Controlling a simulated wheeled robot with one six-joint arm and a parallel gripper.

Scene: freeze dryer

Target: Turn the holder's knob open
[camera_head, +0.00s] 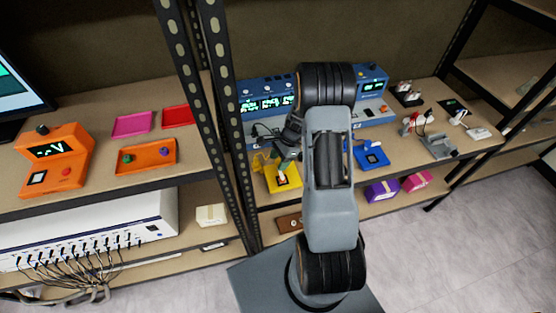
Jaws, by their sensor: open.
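A yellow holder-like unit (284,182) with a white top piece and a raised clear yellow flap (262,161) sits at the front edge of the shelf, left of my arm. I cannot make out its knob for certain; my gripper and arm cover part of it. My gripper (286,156) hangs from the wrist just above and behind this unit, pointing down. Its jaws are open, small and dark in the picture. I cannot tell whether they touch anything.
Blue instruments with green displays (268,95) stand behind my gripper. A blue unit (371,155) lies right of my arm. A perforated black upright (222,100) rises to the left. An orange device (57,158) and an orange tray (146,156) are on the left shelf.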

